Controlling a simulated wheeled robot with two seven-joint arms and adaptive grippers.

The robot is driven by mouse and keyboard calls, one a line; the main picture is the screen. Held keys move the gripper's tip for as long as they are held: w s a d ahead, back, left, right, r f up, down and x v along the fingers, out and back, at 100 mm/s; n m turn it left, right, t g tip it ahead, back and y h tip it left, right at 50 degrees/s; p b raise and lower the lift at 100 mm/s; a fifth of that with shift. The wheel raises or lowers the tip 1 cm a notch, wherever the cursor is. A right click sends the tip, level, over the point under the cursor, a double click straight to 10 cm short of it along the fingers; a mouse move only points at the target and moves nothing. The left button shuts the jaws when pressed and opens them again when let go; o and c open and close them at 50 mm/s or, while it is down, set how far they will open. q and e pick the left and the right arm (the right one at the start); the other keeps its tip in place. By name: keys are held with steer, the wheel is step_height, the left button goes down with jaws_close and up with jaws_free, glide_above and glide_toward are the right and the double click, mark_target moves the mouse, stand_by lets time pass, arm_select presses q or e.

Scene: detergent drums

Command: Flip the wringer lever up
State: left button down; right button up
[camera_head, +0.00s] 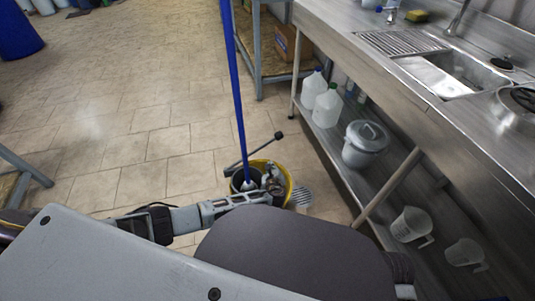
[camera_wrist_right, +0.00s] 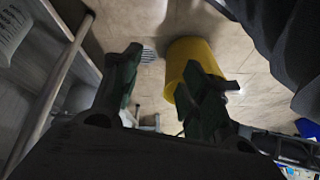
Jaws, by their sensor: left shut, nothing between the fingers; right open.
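A yellow bucket (camera_head: 290,183) with a dark wringer stands on the tiled floor; it also shows in the right wrist view (camera_wrist_right: 188,62). The wringer lever (camera_head: 260,148) is a thin grey bar with a black knob, slanting up to the right on the bucket's far side. A blue mop handle (camera_head: 236,95) rises from the bucket. My left gripper (camera_head: 272,184) is shut and empty at the bucket's near side, overlapping the wringer in the picture and apart from the lever knob. My right gripper (camera_wrist_right: 160,82) is open and empty, with the bucket beyond its right finger.
A steel sink counter (camera_head: 430,95) runs along the right. Its lower shelf (camera_head: 385,195) holds white jugs (camera_head: 326,105), a lidded grey pail (camera_head: 364,145) and measuring jugs (camera_head: 411,224). A shelf rack (camera_head: 270,72) stands behind. The floor left of the bucket is clear.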

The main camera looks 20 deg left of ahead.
mark_target(252, 153)
steer(key=shift+f, duration=0.1)
arm_select(q)
steer(key=w+a+f+b, duration=0.1)
steer(key=w+a+b, duration=0.3)
steer(key=w, duration=0.4)
steer(key=shift+a+b, duration=0.4)
steer(key=shift+b, duration=0.15)
arm_select(e)
step_height(252, 153, down, 10)
steer(key=a+m+t+y, duration=0.1)
steer(key=a+t, duration=0.1)
steer(key=shift+w+a, duration=0.15)
steer(key=shift+w, duration=0.25)
steer(key=shift+y, duration=0.3)
